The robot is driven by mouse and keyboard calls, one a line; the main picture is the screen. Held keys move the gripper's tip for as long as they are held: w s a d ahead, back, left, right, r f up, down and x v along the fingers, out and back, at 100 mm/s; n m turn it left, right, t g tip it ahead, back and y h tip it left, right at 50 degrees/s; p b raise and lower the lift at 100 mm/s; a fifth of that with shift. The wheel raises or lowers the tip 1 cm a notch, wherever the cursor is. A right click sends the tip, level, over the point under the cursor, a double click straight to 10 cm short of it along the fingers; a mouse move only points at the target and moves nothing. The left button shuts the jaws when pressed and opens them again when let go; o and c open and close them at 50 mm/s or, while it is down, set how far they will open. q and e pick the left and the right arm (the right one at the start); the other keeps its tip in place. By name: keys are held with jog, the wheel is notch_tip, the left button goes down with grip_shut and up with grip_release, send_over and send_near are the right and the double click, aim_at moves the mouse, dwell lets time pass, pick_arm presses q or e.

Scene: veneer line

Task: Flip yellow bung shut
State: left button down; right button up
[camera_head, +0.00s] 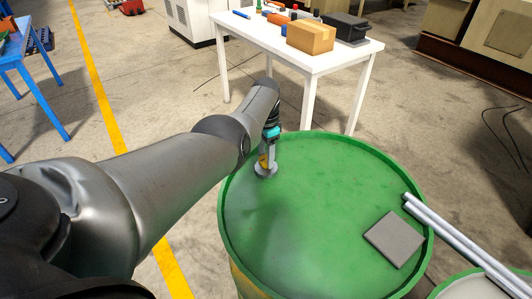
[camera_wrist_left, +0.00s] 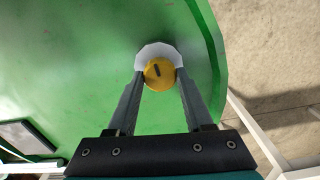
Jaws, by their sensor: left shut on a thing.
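The yellow bung (camera_wrist_left: 159,72) shows in the left wrist view as a round yellow cap with a dark slot, in front of a pale round collar (camera_wrist_left: 158,50) on the green drum lid. My left gripper (camera_wrist_left: 158,82) is shut on the bung, one finger at each side of it. In the head view my left gripper (camera_head: 266,160) points down at the far left part of the drum lid (camera_head: 310,220), with a bit of yellow at its fingers. Whether the bung is seated in the opening cannot be told. My right gripper is not in view.
A grey square plate (camera_head: 394,239) lies on the lid's right side, near metal bars (camera_head: 460,243) crossing the drum's rim. A white table (camera_head: 330,62) with a cardboard box (camera_head: 311,37) and tools stands behind. The lid's middle is clear.

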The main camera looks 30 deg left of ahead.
pick_arm(q)
jog(key=n, duration=0.3)
jog(key=shift+s+n, duration=0.1)
jog(key=shift+n, duration=0.2)
jog(key=n, duration=0.4)
jog(key=shift+a+n, duration=0.1)
jog(key=shift+n, duration=0.2)
jog(key=n, duration=0.4)
jog(key=shift+p, duration=0.3)
jog(key=shift+n, duration=2.2)
jog(key=shift+c, duration=1.5)
grip_release()
jog(key=shift+r, duration=0.1)
